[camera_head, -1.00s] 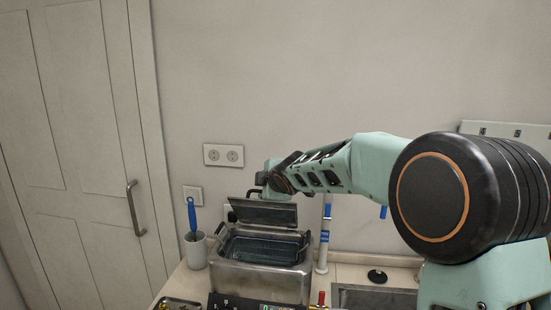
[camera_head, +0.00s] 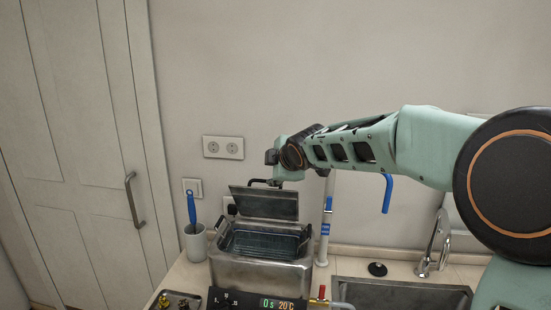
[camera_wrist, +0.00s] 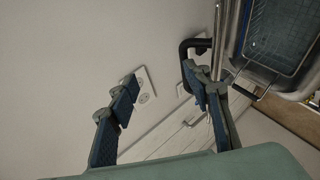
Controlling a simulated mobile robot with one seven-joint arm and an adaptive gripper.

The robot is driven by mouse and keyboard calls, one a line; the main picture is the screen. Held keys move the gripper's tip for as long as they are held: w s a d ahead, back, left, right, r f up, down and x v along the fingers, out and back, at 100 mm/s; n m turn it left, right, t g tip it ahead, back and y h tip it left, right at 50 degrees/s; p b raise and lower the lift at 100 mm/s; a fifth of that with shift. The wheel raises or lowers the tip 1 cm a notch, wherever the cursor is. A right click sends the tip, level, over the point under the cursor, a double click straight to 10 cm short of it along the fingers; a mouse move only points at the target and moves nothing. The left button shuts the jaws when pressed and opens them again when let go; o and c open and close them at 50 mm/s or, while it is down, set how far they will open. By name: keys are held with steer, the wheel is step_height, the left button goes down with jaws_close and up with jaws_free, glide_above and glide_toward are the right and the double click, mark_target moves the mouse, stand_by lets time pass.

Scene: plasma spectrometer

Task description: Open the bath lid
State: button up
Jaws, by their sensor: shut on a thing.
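The metal bath (camera_head: 261,273) stands on the counter with its lid (camera_head: 265,203) raised steeply at the back. A blue-grey basket (camera_head: 262,244) shows in the open tank. The lid's black handle (camera_head: 259,182) is at the lid's top edge. My gripper (camera_head: 273,168) is at this handle and shut on it. In the wrist view my gripper (camera_wrist: 163,85) shows its two fingers spread, with the black handle (camera_wrist: 186,68) beside the right fingertip. The exact contact is not clear there.
A cup (camera_head: 194,243) with a blue-handled brush stands left of the bath. A white-and-blue upright tube (camera_head: 325,222) stands close on its right. The sink (camera_head: 402,293) and tap (camera_head: 437,243) are farther right. The wall with an outlet (camera_head: 223,147) is behind.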

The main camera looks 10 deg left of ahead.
steer(key=shift+t, duration=0.5)
steer(key=s+d+r, duration=0.1)
steer(key=r, duration=0.1)
steer(key=s+d+r, duration=0.1)
steer(key=r, duration=0.1)
steer(key=s+d+r, duration=0.1)
steer(key=r, duration=0.1)
steer(key=shift+d+r, duration=0.1)
steer(key=shift+d, duration=0.25)
steer(key=c, duration=0.3)
steer(key=shift+s+a+v, duration=0.1)
steer(key=shift+a+v, duration=0.05)
steer(key=shift+v, duration=1.25)
steer(key=shift+s+a+v, duration=0.1)
steer(key=shift+a+v, duration=0.1)
steer(key=shift+v, duration=1.2)
steer(key=shift+c, duration=0.6)
